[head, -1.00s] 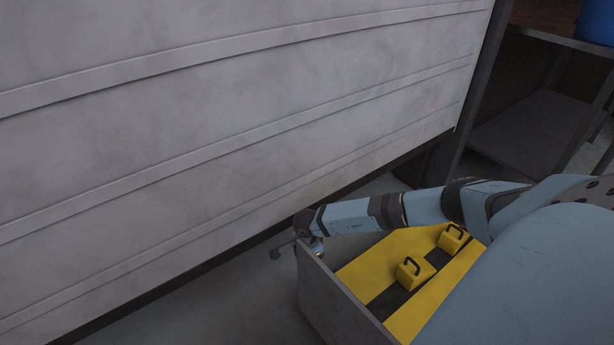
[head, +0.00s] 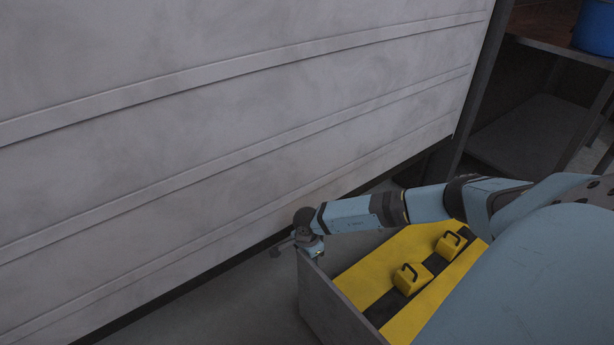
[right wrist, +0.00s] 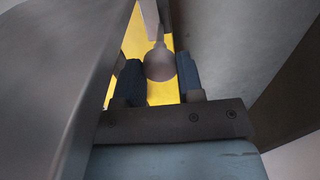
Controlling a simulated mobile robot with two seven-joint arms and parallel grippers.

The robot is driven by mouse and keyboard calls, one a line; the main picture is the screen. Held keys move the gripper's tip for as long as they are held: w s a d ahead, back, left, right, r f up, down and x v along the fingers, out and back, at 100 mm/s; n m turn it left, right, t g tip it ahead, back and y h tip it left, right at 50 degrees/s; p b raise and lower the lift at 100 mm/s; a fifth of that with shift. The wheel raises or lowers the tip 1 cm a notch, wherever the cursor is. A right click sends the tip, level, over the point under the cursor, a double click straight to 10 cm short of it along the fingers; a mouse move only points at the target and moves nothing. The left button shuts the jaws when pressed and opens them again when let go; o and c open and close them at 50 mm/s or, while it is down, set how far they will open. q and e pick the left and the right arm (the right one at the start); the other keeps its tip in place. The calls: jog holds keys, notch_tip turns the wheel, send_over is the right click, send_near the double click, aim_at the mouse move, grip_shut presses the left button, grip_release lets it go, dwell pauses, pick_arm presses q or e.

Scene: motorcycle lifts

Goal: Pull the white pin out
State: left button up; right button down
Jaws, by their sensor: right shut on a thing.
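The pin (right wrist: 160,66), pale grey-white with a rounded end, is between the two dark blue fingers of my right gripper (right wrist: 158,80) in the right wrist view. The fingers are shut on it, and a narrower pale part continues beyond its rounded end. In the head view my right gripper (head: 314,249) is at the near left corner of a grey-walled box; the pin is too small to make out there. My left gripper is not in view.
The grey box wall (head: 340,303) stands beside a yellow and black striped surface (head: 365,265). Yellow blocks with black handles (head: 410,280) sit on that surface. A large grey panel (head: 200,120) rises behind. A shelf with a blue container (head: 594,28) is at right.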

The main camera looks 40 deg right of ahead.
jog(key=c, duration=0.8)
grip_release()
jog(key=shift+r, duration=0.15)
jog(key=shift+o, duration=0.3)
pick_arm(q)
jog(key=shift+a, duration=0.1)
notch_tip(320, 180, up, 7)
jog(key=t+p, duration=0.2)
jog(key=p, duration=0.2)
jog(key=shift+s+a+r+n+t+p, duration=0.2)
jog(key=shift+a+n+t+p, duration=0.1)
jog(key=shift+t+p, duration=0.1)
pick_arm(e)
notch_tip(320, 180, up, 14)
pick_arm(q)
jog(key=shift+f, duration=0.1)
